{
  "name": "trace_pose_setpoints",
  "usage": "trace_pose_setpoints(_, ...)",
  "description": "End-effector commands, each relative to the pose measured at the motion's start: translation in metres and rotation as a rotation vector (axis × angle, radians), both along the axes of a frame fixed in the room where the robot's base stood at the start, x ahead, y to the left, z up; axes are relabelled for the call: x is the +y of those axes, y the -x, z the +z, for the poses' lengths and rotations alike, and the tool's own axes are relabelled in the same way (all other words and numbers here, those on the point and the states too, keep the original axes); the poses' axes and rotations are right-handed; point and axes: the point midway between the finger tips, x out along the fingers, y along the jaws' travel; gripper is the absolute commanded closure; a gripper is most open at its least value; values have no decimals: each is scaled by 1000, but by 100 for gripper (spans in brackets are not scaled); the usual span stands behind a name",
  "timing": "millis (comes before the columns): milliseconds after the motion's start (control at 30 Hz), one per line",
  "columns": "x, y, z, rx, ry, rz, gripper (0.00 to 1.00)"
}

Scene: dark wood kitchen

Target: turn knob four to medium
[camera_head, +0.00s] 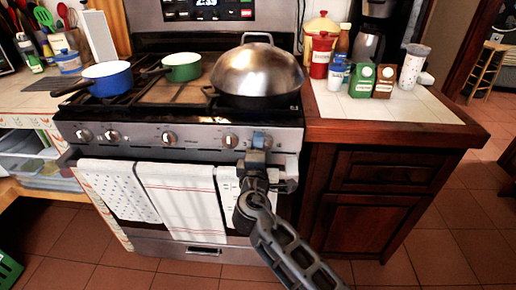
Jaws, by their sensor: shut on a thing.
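A row of stove knobs runs along the steel front panel (195,138) of the range. Bare ones show at the far left (84,134), beside it (112,135), near the middle (169,138) and to the right (230,140). My gripper (262,139) is at the right end of this row, just right of the last bare knob. It is shut on the rightmost knob, which its fingers mostly hide. The hidden knob's angle cannot be made out. No knob numbers are readable here.
On the cooktop stand a blue pot (107,79), a green pot (182,67) and a large domed-lid pan (257,77). Towels (180,200) hang on the oven handle below the knobs. The right counter (400,112) holds jars and cups.

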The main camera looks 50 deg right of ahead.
Motion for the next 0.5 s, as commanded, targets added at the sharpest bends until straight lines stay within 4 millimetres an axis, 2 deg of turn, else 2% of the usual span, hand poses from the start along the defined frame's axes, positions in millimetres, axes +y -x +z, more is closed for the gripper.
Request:
trace_pose_setpoints(67,1,0,-1,1,-2,3,82)
trace_pose_setpoints(100,1,0,-1,1,-2,3,50)
trace_pose_setpoints(333,1,0,-1,1,-1,1,28)
trace_pose_setpoints(500,0,0,0,0,-1,1,27)
